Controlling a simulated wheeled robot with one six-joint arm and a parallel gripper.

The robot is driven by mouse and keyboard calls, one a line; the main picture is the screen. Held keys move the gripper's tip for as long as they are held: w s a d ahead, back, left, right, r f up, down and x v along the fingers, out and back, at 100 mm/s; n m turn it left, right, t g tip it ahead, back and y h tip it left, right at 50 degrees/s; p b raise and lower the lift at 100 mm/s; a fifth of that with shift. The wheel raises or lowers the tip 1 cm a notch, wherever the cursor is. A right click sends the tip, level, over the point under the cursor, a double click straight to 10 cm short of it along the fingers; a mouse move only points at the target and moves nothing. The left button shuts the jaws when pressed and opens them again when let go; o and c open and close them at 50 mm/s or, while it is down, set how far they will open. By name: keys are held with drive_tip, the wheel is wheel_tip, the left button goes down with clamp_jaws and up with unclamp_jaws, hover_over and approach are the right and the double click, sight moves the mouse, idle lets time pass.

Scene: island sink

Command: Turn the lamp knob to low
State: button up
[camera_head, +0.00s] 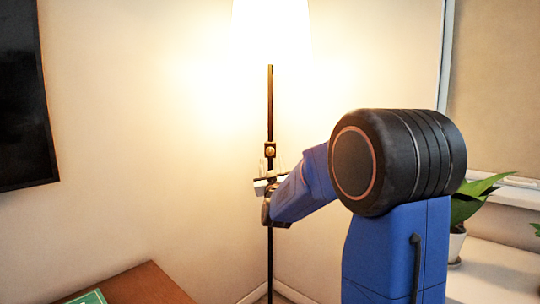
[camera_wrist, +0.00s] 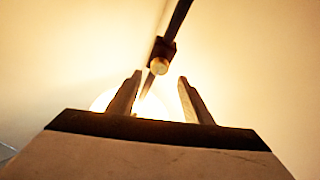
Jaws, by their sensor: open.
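A floor lamp with a glowing shade (camera_head: 271,30) stands in the corner on a thin dark pole (camera_head: 270,100). The lamp knob (camera_head: 270,150) is a small round piece on a dark block partway up the pole. In the wrist view the knob (camera_wrist: 159,66) looks brassy and sits just beyond the fingertips, roughly centred between them. My gripper (camera_head: 268,178) is just below the knob in the head view. In the wrist view my gripper (camera_wrist: 160,75) is open, with nothing between its fingers. The knob's setting cannot be read.
A dark screen (camera_head: 25,100) hangs on the left wall. A brown table (camera_head: 145,285) with a green book (camera_head: 88,297) is at the lower left. A potted plant (camera_head: 458,245) stands on a white surface at the right. Walls meet behind the lamp.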

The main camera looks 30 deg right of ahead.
sight(270, 152)
drive_tip(key=x, duration=0.6)
drive_tip(key=shift+w+d+r, duration=0.1)
drive_tip(key=shift+w+d, duration=0.05)
drive_tip(key=shift+w, duration=0.15)
drive_tip(key=c, duration=1.1)
